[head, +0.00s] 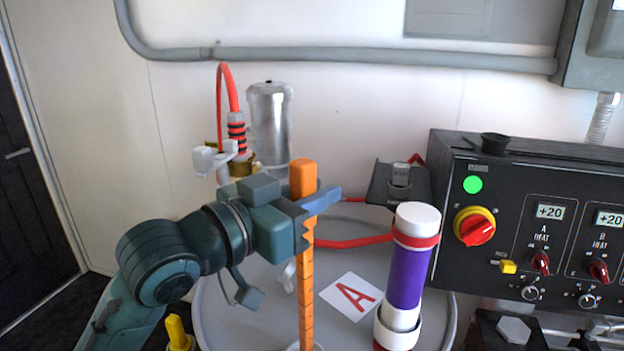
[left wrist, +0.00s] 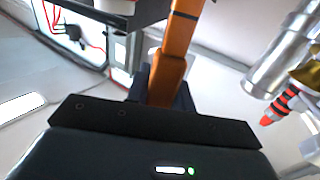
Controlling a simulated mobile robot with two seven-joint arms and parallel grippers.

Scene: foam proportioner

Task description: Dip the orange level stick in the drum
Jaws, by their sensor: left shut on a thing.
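The orange level stick (head: 306,270) stands upright over the lid of the drum (head: 250,312), which carries a white label with a red A (head: 351,296). My left gripper (head: 312,205) is shut on the stick near its upper end. The stick's lower end reaches a pale ring-like opening at the bottom edge of the head view; I cannot tell how far it is inside. In the left wrist view the stick (left wrist: 174,60) runs up from between the fingers. My right gripper is not in view.
A purple and white cylinder (head: 407,270) stands on the lid right of the stick. A metal cylinder (head: 270,120) and red hose (head: 228,85) are behind my gripper. A black control box (head: 530,220) with knobs fills the right. A grey pipe (head: 350,57) crosses the wall.

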